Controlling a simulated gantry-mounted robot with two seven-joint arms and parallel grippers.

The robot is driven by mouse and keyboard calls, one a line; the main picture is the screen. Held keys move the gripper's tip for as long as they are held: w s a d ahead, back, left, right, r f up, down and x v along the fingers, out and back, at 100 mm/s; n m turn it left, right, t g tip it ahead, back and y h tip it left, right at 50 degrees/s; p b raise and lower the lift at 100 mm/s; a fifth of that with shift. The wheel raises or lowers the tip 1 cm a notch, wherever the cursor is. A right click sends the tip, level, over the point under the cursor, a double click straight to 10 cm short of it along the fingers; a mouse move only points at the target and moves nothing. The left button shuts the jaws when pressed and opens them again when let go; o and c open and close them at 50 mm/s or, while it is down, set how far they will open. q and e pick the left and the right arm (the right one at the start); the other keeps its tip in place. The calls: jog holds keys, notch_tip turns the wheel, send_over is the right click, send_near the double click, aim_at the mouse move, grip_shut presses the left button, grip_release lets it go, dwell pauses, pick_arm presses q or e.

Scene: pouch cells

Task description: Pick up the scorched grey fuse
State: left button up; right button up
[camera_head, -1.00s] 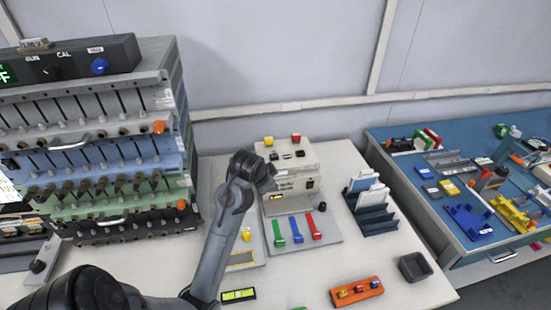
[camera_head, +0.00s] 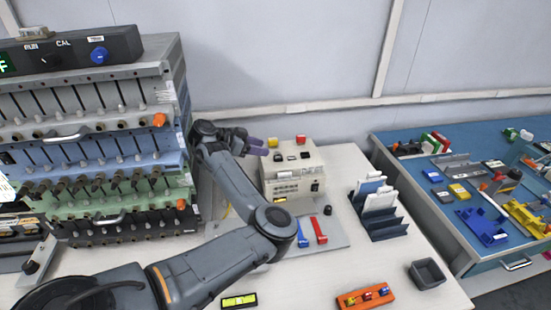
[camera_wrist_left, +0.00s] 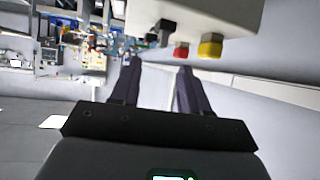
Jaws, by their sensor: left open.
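No thing in these frames can be firmly told as the scorched grey fuse. An orange fuse holder (camera_head: 350,303) lies at the table's front with small yellow, red and blue fuses in it. My left gripper (camera_head: 262,146) is open and empty, at the upper left of the cream tester (camera_head: 300,180). In the left wrist view its two dark fingers (camera_wrist_left: 160,65) stand apart with nothing between them. Just beyond them are a dark block (camera_wrist_left: 166,30), a red cap (camera_wrist_left: 182,49) and a yellow cap (camera_wrist_left: 210,46) on the tester. My right gripper is not in view.
A tiered rack (camera_head: 90,135) stands close at the left. A dark card stand (camera_head: 380,222) and an empty grey bin (camera_head: 428,273) are at the right. A small black piece (camera_head: 328,210) sits by the tester. A blue table (camera_head: 430,205) holds many parts.

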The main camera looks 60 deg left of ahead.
aim_at(277, 152)
pick_arm(q)
jog(key=b+x, duration=0.1)
jog(key=x, duration=0.5)
jog(key=shift+a+f, duration=0.1)
jog(key=shift+f, duration=0.2)
jog(key=shift+w+f, duration=0.1)
jog(key=shift+w, duration=0.25)
grip_shut()
